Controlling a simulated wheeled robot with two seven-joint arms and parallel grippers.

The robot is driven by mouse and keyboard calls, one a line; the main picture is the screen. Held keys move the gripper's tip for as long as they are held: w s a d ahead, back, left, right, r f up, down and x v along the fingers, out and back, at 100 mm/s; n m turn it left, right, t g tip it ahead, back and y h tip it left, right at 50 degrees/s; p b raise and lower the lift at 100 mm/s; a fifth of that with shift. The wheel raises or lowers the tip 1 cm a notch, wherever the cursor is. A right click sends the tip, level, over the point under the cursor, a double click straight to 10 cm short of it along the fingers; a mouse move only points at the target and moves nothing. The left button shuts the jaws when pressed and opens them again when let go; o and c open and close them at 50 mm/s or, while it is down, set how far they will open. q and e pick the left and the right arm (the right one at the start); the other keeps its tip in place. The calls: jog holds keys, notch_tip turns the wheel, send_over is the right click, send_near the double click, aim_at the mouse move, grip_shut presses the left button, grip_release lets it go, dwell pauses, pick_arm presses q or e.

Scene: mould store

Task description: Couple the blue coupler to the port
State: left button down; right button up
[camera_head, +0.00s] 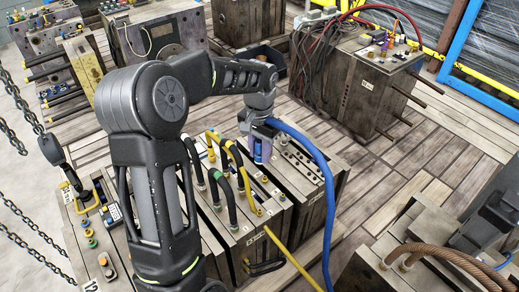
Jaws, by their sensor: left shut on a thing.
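My left gripper (263,139) points down over the dark mould block in the middle. It is shut on the blue coupler (262,152), which stands roughly upright between its fingers. A blue hose (327,190) curves from beside the gripper over the block's right side and down past the bottom edge. The coupler's lower end is close above or at the block's top face; I cannot tell whether it touches. The port is not clearly seen; the coupler and gripper cover that spot. No fingers of my right gripper can be made out.
Yellow (238,158) and black-green hoses (222,187) stand just left of the coupler. Another mould block (360,85) with cables is at the back right. A block with brown hoses (430,250) is at the lower right. The wooden floor (400,185) between them is clear.

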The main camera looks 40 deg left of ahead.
pick_arm(q)
notch_tip(320, 180, down, 24)
jog(key=b, duration=1.6)
jog(key=shift+f, duration=0.15)
jog(key=shift+f+b, duration=0.4)
jog(key=shift+f, duration=0.4)
jog(key=shift+f+b, duration=0.85)
jog(key=shift+f, duration=0.65)
dwell(2.2)
jog(key=c, duration=1)
grip_release()
jog(key=shift+c, duration=0.2)
